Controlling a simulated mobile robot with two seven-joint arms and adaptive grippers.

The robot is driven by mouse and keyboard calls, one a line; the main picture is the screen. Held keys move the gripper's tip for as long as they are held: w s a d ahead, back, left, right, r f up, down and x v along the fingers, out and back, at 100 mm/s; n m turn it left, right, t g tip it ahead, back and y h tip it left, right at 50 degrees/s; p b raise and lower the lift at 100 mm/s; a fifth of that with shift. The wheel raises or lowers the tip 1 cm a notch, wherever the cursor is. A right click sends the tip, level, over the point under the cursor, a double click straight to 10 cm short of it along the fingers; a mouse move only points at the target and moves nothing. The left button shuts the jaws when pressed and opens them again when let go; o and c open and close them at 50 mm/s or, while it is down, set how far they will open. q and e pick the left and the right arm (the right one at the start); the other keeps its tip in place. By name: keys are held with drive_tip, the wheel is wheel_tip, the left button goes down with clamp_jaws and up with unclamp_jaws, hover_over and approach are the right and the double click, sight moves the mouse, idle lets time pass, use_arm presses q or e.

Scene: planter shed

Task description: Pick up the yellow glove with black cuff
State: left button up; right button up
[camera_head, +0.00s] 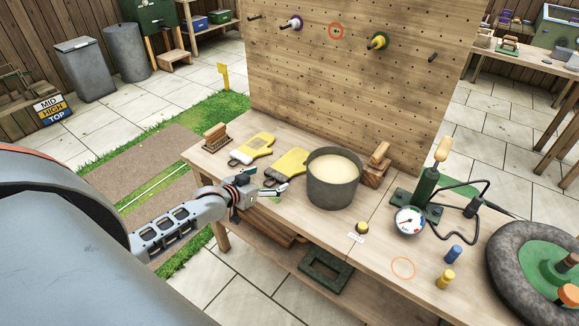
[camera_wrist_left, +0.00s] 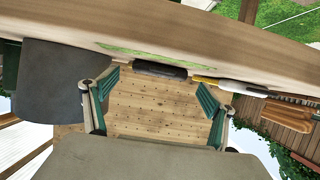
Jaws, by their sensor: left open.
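The yellow glove with black cuff (camera_head: 291,162) lies on the workbench, left of the grey pot, its dark cuff toward the bench's front edge. In the left wrist view its black cuff (camera_wrist_left: 160,71) shows at the bench edge, between the finger directions. A second yellow glove (camera_head: 256,147) with a pale cuff lies to its left; that pale cuff also shows in the left wrist view (camera_wrist_left: 245,88). My left gripper (camera_head: 268,186) is open and empty at the bench's front edge, just in front of the black cuff. My right gripper is not in view.
The grey pot (camera_head: 333,187) of pale contents stands close right of the glove. A wooden brush (camera_head: 214,137) is at the bench's left end. A pegboard (camera_head: 350,80) rises behind. A pump with gauge (camera_head: 410,221) and a tyre (camera_head: 520,270) stand further right.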

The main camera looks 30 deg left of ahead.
sight(276, 174)
use_arm(q)
drive_tip(key=x, duration=0.3)
drive_tip(key=shift+w+r+b, duration=0.1)
drive_tip(key=shift+w+b, duration=0.2)
drive_tip(key=shift+w, duration=0.45)
drive_tip(key=c, duration=1.2)
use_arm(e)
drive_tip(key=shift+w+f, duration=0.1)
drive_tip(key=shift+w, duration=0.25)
